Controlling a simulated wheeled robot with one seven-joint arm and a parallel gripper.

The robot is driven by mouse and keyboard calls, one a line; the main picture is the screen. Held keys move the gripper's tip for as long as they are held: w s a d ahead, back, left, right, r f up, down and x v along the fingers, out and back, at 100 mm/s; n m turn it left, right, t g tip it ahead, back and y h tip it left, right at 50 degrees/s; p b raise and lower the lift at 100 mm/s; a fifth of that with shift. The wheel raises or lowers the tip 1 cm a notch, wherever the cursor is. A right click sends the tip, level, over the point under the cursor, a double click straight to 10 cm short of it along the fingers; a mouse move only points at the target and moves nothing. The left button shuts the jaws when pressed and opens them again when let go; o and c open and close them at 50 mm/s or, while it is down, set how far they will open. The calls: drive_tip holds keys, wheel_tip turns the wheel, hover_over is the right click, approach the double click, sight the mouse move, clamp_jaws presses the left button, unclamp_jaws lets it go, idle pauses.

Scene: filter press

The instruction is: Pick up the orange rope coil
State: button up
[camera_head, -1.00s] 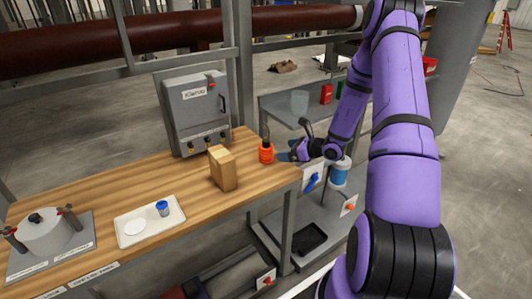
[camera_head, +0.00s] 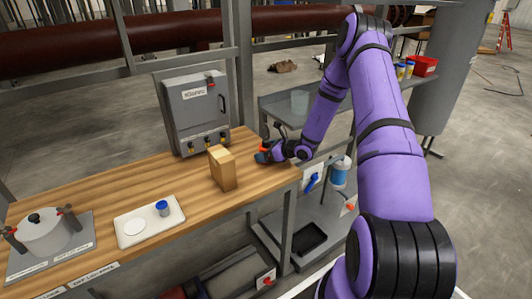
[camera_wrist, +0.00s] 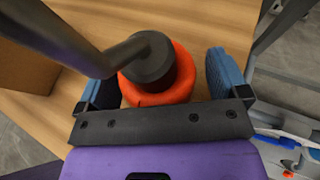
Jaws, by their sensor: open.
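The orange rope coil (camera_wrist: 184,77) stands on the wooden bench (camera_head: 92,205) near its right end. In the wrist view it lies between the two blue fingers of my gripper (camera_wrist: 162,80), one finger on each side, with a gap visible at the right. A dark grey cylinder covers much of the coil's middle there. In the head view only a small orange part of the coil (camera_head: 264,149) shows, as my gripper (camera_head: 266,154) covers most of it. My gripper is open around the coil.
A cardboard box (camera_head: 222,167) stands close left of the coil. A grey control box (camera_head: 195,112) stands behind it. A white tray (camera_head: 150,229) with a blue-capped cup and a lidded pot (camera_head: 44,232) sit farther left. A grey cart (camera_head: 275,108) is to the right.

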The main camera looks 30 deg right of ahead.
drive_tip(key=c, duration=1.2)
drive_tip(key=shift+o, duration=0.2)
